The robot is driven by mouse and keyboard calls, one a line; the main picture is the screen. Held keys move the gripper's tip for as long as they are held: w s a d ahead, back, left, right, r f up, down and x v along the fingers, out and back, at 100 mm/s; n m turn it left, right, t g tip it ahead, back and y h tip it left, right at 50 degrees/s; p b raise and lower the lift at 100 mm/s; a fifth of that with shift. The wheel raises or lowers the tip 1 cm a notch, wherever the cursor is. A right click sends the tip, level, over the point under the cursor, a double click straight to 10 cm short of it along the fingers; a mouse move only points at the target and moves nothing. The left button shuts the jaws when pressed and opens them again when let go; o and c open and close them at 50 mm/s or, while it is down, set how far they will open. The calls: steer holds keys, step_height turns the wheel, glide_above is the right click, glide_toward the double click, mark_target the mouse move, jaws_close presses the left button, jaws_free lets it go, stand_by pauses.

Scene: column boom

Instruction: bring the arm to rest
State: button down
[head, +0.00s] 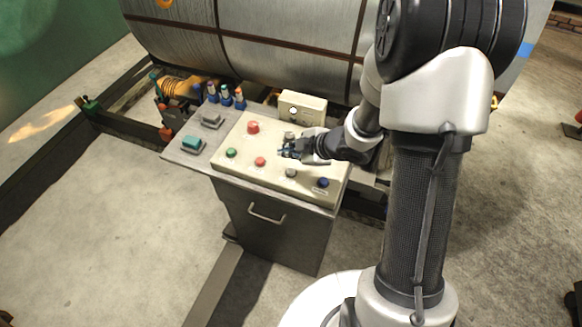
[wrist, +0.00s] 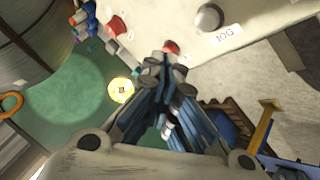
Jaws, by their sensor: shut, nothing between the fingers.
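My gripper (head: 284,152) is shut and empty. In the head view it is over the middle of the cream control panel (head: 223,167), among the buttons, with my arm reaching in from the right. In the wrist view the closed fingers (wrist: 166,75) point up the picture towards the panel face (wrist: 265,40), close to a red button (wrist: 171,47). I cannot tell whether the fingertips touch anything. A grey knob (wrist: 209,17) with a label reading "JOG" is to their right in the wrist view.
The panel sits on a grey cabinet (head: 275,232) with a drawer handle. It carries a red mushroom button (head: 253,127), a green button (head: 232,152) and a blue button (head: 323,182). A cream box (head: 302,107) stands behind. A large metal cylinder (head: 290,50) lies beyond. Concrete floor at left is open.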

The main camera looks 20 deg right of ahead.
stand_by(0.6)
steer(key=d+r+m+t+h, duration=0.1)
steer(key=d+r+m+h, duration=0.35)
steer(key=r, duration=0.45)
steer(key=s+d+r+m+h, duration=0.3)
steer(key=s+d+r+m, duration=0.15)
steer(key=s+r, duration=0.3)
steer(key=s+a+r+m+g+y, duration=0.1)
steer(key=s+a+r+m+g, duration=0.1)
steer(key=s, duration=0.8)
steer(key=s+a+r+m+g+y, duration=0.1)
steer(key=s+a+m, duration=0.4)
steer(key=s, duration=0.4)
steer(key=shift+s+a+r+g+b, duration=0.35)
steer(key=shift+a+r+g+b, duration=0.1)
steer(key=shift+a, duration=0.2)
steer(key=c, duration=2.3)
jaws_free()
